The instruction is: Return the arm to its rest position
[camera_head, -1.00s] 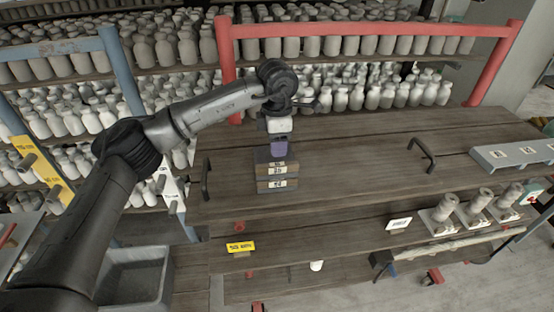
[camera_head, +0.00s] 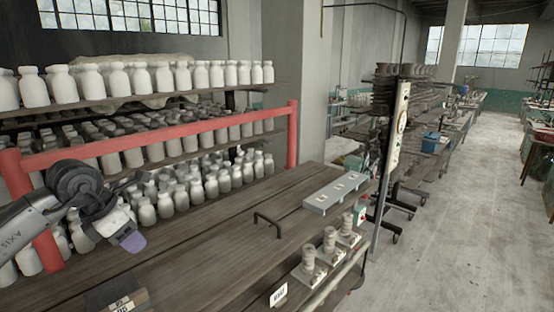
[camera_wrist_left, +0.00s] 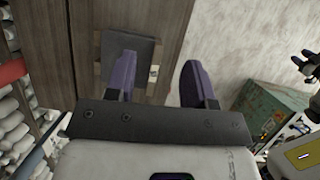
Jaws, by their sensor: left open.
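My left gripper (camera_head: 130,240) is at the left of the head view, above the wooden worktop, with its purple fingertips pointing down. In the left wrist view its two purple fingers (camera_wrist_left: 158,85) are spread apart with nothing between them. A dark stack of small labelled blocks (camera_head: 118,300) is cut off by the bottom edge of the head view, below the gripper. A dark square top (camera_wrist_left: 140,52), probably the stack's, lies beyond the left finger in the wrist view, apart from it.
The worktop (camera_head: 225,262) has a black handle (camera_head: 268,222) and a grey tray (camera_head: 333,193) near its far end. A red frame rail (camera_head: 150,137) and shelves of pale bottles (camera_head: 165,80) stand behind it. Open floor (camera_head: 480,220) lies to the right.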

